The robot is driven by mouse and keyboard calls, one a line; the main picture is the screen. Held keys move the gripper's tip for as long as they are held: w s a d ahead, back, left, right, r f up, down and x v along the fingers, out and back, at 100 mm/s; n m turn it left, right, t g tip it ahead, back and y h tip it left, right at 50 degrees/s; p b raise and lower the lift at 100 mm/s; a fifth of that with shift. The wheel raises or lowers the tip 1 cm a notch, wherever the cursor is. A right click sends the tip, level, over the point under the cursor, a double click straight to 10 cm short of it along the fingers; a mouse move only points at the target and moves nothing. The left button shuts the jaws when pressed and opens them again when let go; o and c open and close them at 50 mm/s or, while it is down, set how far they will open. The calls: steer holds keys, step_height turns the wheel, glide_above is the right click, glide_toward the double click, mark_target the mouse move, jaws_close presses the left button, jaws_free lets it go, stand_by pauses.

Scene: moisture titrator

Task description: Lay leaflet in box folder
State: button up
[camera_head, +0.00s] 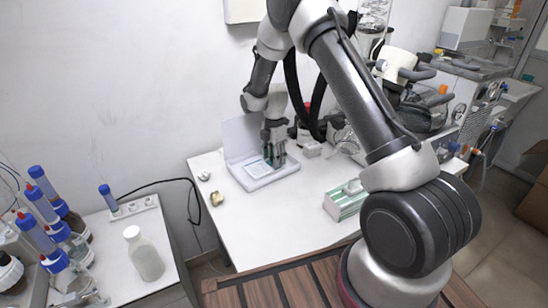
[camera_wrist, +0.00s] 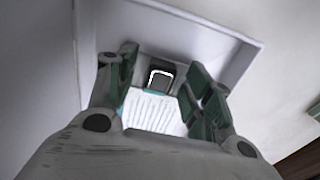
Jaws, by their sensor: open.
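The white box folder (camera_head: 258,183) lies open on the white table, its lid (camera_head: 243,135) standing up at the back. My gripper (camera_head: 274,160) is over the folder with its fingers pointing down. In the wrist view the folder's raised rim (camera_wrist: 205,22) runs behind and to the right of my gripper (camera_wrist: 160,85). The two fingers are spread apart. Between them is a pale printed sheet, seemingly the leaflet (camera_wrist: 152,108), with a dark square at its far end. It appears to be inside the folder; I cannot tell whether a finger touches it.
A green and white box (camera_head: 345,200) stands on the table to the right. Two small objects (camera_head: 216,198) lie left of the folder. Glassware and equipment stand behind my arm. A side table at left holds a white bottle (camera_head: 144,254) and several blue-capped bottles. The table's front is clear.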

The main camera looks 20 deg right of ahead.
steer(key=shift+r, duration=3.9)
step_height(320, 180, up, 12)
